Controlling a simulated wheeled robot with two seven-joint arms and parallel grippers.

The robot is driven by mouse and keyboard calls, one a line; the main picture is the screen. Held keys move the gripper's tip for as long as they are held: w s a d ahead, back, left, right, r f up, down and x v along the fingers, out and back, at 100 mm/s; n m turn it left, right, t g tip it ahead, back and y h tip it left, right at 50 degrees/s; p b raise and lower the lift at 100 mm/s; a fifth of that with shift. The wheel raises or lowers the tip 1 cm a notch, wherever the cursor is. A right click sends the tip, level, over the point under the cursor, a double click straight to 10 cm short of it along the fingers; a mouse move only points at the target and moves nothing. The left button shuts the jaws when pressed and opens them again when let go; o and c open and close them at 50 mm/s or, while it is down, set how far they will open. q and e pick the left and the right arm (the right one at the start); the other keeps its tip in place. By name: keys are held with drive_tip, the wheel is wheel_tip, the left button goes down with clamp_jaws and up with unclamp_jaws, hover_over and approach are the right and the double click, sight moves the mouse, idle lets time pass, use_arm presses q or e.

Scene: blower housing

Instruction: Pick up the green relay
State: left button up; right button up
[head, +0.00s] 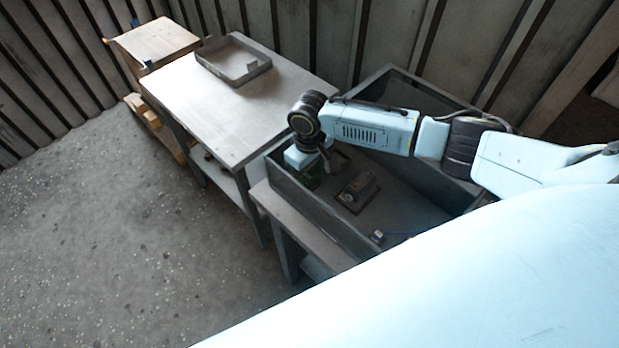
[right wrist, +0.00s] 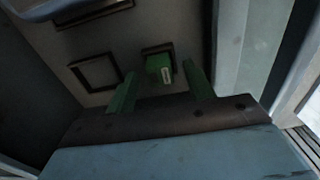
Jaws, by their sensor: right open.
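The green relay (right wrist: 158,66) is a small green block with a pale label. In the right wrist view it sits in or against a dark square frame on the bin floor. My right gripper (right wrist: 161,76) has two green fingers, open and apart, with the relay showing between and just beyond their tips. I see no clear contact. In the head view my right gripper (head: 309,180) points down inside the grey bin (head: 300,212) at its left end. The green there is too small to separate relay from fingers. My left gripper is not in view.
A dark grey device (head: 357,191) on a plate and a small pale-topped part (head: 377,236) lie in the bin. Another empty square frame (right wrist: 95,73) is left of the relay. The bin walls are close around my gripper. A table (head: 215,110) holds a grey tray (head: 233,61).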

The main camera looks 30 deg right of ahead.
drive_tip(key=c, duration=0.9)
